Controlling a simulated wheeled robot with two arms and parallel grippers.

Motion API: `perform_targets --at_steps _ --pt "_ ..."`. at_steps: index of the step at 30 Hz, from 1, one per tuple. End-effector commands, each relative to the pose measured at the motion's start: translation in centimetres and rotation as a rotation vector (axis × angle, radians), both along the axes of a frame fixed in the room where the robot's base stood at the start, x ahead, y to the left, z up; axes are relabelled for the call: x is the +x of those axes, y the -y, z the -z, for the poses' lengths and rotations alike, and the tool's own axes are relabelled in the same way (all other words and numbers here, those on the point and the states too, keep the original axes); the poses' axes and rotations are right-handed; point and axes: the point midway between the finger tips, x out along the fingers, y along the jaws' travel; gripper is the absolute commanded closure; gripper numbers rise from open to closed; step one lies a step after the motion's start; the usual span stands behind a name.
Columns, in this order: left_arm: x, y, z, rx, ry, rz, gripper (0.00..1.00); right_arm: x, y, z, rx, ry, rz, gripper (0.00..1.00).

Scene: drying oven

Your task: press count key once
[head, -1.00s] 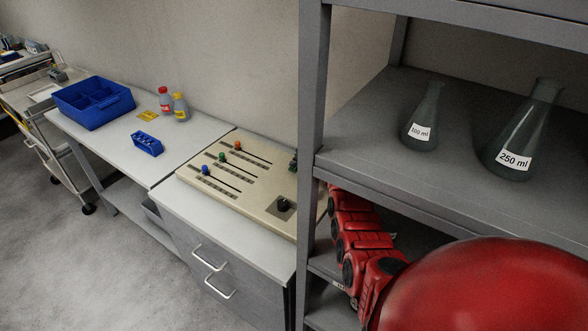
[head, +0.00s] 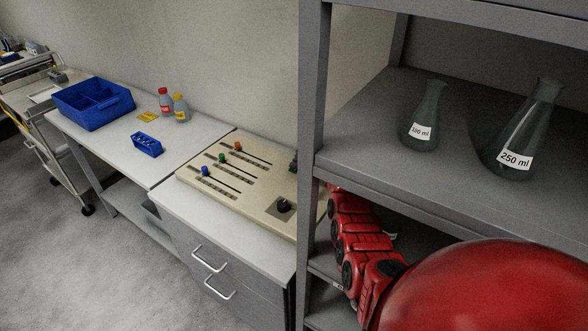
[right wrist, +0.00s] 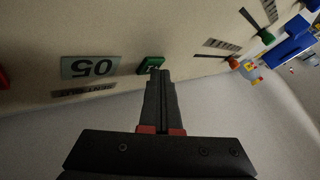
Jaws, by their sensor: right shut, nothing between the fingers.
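A beige panel (head: 228,185) with slider knobs lies on the bench in the head view. In the right wrist view a green key (right wrist: 150,65) with a pale mark sits on the panel face, beside a grey display (right wrist: 88,67) whose digits appear upside down. My right gripper (right wrist: 160,74) is shut and empty. Its fingertips overlap the lower right edge of the green key in that view; I cannot tell whether they touch it. In the head view the shelf post hides this gripper. My left gripper is not in view.
The grey shelf post (head: 313,120) stands between the head camera and the panel's right end. Two flasks, 100 ml (head: 425,115) and 250 ml (head: 525,130), stand on the shelf. A blue bin (head: 92,117), blue rack (head: 147,150) and two bottles are further left.

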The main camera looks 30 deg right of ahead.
Motion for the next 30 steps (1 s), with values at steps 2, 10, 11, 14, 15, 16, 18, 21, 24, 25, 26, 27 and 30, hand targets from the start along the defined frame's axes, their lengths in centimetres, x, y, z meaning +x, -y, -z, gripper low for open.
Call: perform_targets --at_steps 2,10,11,14,15,16,18,21,24,25,26,27,30 --pt "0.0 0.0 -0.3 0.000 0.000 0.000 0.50 0.0 0.0 -0.6 -0.001 0.001 0.001 1.00" --pt "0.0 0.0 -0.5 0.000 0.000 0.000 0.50 0.1 0.0 -1.4 -0.001 0.002 0.000 1.00" --pt "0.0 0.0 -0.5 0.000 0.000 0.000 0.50 0.0 0.0 -1.4 -0.001 0.002 0.000 1.00" --pt "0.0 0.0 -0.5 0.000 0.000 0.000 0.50 0.0 0.0 -1.4 -0.001 0.002 0.000 1.00" --pt "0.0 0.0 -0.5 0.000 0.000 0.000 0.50 0.0 0.0 -1.4 -0.001 0.002 0.000 1.00" --pt "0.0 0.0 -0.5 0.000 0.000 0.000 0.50 0.0 0.0 -1.4 -0.001 0.002 0.000 1.00" --pt "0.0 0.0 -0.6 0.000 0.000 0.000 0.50 0.1 0.0 -1.6 -0.001 0.002 0.000 1.00" --pt "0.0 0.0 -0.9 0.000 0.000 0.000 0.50 0.1 0.0 -2.2 -0.002 0.003 -0.001 1.00" --pt "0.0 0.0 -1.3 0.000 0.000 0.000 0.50 0.1 0.0 -3.2 -0.002 0.003 -0.001 1.00" --pt "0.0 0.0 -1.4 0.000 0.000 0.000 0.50 0.1 -0.1 -3.5 -0.002 0.003 -0.001 1.00" --pt "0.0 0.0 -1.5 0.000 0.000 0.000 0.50 0.1 -0.1 -3.8 -0.002 0.003 -0.001 1.00" --pt "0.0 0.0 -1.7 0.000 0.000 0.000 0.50 0.1 -0.1 -4.2 -0.001 0.002 -0.002 1.00" --pt "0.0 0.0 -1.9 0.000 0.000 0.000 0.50 0.1 0.0 -5.2 -0.003 0.003 0.000 1.00"
